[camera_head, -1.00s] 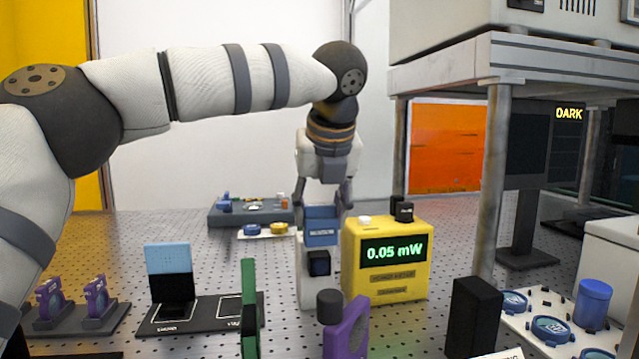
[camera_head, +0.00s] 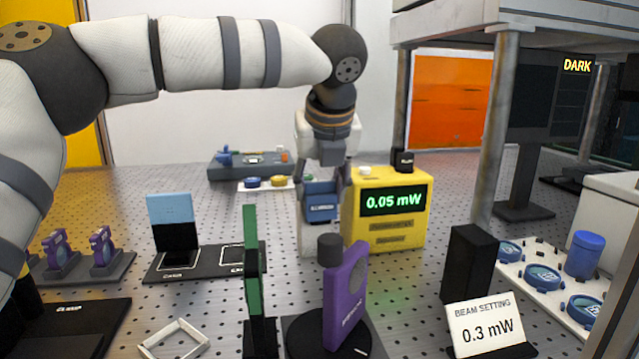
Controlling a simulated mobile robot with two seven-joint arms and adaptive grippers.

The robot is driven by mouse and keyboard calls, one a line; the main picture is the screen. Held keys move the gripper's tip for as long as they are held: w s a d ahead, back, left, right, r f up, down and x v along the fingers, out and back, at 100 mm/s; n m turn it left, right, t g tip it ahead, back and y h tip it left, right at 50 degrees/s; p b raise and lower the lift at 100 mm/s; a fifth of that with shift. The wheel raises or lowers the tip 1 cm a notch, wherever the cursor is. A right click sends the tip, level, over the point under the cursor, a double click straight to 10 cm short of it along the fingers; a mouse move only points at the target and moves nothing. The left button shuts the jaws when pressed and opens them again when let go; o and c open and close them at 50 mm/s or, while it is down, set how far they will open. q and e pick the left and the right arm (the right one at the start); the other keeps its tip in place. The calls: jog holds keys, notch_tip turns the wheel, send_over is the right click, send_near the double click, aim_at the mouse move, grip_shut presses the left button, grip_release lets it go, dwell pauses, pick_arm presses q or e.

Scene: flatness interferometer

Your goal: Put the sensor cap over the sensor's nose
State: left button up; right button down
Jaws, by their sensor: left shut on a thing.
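My left gripper (camera_head: 323,178) reaches down from above, just left of the yellow meter. It is shut on a blue block with a pale label, which I take to be the sensor cap (camera_head: 320,202). The cap is in front of the upper part of a white upright body, which I take to be the sensor (camera_head: 313,241). The sensor's dark nose is hidden behind the cap. I cannot tell whether the cap is around the nose or only in front of it. My right gripper is not in view.
The yellow meter (camera_head: 415,231) reading 0.05 mW stands close on the right. A purple plate on a round base (camera_head: 346,285) and a green upright plate (camera_head: 251,262) stand in front. A card stand (camera_head: 160,268) is at left, a white tray (camera_head: 513,262) at right.

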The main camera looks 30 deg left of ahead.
pick_arm(q)
jog(key=shift+f+g, duration=0.4)
jog(key=shift+f, duration=1.5)
jog(key=shift+c, duration=0.8)
jog(key=o, duration=1.3)
jog(key=shift+o, duration=0.9)
jog(key=shift+w+a, duration=0.15)
jog(key=shift+r, duration=0.95)
jog(key=shift+r+t, duration=0.2)
jog(key=shift+t, duration=0.1)
jog(key=shift+r, duration=3.2)
